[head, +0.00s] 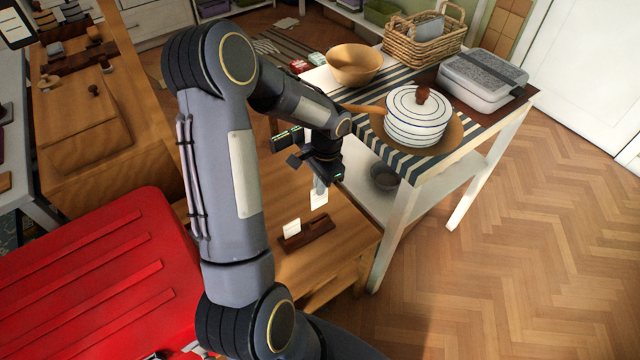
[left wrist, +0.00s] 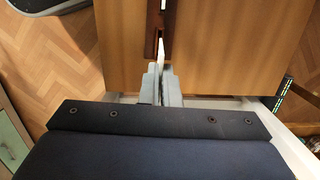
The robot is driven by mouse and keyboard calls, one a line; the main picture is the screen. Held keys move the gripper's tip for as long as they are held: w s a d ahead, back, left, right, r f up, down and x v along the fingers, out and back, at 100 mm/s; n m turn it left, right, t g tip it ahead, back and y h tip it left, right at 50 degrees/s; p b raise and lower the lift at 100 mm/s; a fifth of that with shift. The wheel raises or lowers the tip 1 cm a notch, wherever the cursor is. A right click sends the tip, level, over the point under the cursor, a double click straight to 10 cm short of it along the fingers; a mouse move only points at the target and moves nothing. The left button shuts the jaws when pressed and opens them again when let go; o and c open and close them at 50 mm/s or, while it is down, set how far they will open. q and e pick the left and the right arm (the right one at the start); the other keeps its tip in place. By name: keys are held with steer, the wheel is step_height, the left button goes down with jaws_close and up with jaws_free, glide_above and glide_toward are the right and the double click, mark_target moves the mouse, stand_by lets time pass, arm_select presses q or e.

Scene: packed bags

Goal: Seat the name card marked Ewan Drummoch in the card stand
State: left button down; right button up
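The dark brown card stand (head: 308,236) sits on the wooden table. A white card (head: 291,228) stands upright in its left part. My left gripper (head: 320,186) points down behind the stand and is shut on a second white card (head: 319,199), held upright. I cannot read the writing on either card. In the left wrist view the two fingers (left wrist: 160,88) are close together, with a thin pale card edge (left wrist: 161,56) between them, near the stand (left wrist: 169,22). I cannot tell whether the held card touches the table or stand. My right gripper is not in view.
A striped side table holds a white pot (head: 415,118), a wooden bowl (head: 354,64), a wicker basket (head: 398,42) and a grey-lidded box (head: 484,76). A red suitcase (head: 100,275) lies at left. The wooden tabletop (head: 342,236) right of the stand is clear.

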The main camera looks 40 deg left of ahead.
mark_target(320, 205)
arm_select(q)
steer(key=shift+f+b, duration=2.1)
steer(key=shift+f, duration=0.8)
steer(key=shift+f+b, duration=1.4)
steer(key=shift+f, duration=0.45)
steer(key=c, duration=1.6)
jaws_free()
steer(key=shift+r, duration=0.1)
steer(key=shift+w+d+r+p, duration=0.15)
steer(key=shift+r+p, duration=0.1)
steer(key=shift+r, duration=1.05)
steer(key=shift+w+r+p, duration=0.15)
steer(key=shift+r+p, duration=0.05)
steer(key=shift+r, duration=1.05)
steer(key=shift+w+d+r+p, duration=0.15)
steer(key=shift+r+p, duration=0.1)
steer(key=shift+r, duration=1.05)
steer(key=shift+a+r, duration=0.1)
